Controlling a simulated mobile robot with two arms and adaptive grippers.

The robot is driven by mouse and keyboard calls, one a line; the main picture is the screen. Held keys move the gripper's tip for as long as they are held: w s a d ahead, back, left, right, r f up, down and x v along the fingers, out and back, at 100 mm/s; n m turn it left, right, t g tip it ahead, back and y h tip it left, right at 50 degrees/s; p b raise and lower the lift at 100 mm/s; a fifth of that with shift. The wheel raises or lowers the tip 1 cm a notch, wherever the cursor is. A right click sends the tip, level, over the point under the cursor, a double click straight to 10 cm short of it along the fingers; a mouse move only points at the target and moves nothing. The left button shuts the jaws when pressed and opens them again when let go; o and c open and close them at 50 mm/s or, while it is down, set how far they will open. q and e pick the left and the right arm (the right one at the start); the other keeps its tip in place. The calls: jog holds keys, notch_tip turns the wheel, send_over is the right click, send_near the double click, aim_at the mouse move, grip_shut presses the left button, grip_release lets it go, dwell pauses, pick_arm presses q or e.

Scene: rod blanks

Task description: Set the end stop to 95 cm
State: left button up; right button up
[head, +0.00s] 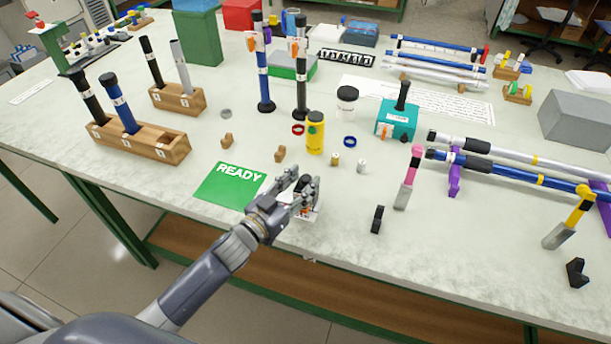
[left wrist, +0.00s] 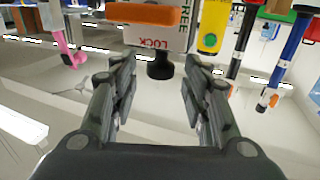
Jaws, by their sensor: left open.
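My left gripper (head: 300,185) is open near the table's front edge, right of the green READY panel (head: 229,186). A small device with a white plate (left wrist: 180,42) lies ahead of it; I take this for the end stop. In the left wrist view, its upside-down lettering reads FREE and LOCK. It has an orange lever (left wrist: 145,14) and a black knob (left wrist: 160,66). The knob appears between and beyond the open fingers (left wrist: 158,88), with no contact visible. In the head view, the fingers mostly hide the device. No 95 cm mark is readable.
A yellow bottle (head: 315,134) stands behind the gripper. A teal box (head: 399,120), a pink-handled tool (head: 409,178) and a black block (head: 377,219) lie to the right. Wooden racks (head: 150,140) hold rods on the left. Small wooden pieces lie behind the READY panel.

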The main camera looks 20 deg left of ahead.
pick_arm(q)
jog(key=shift+x, duration=1)
grip_shut()
jog(key=shift+a+p, duration=0.55)
jog(key=shift+a, duration=2.05)
grip_release()
jog(key=shift+d, duration=0.1)
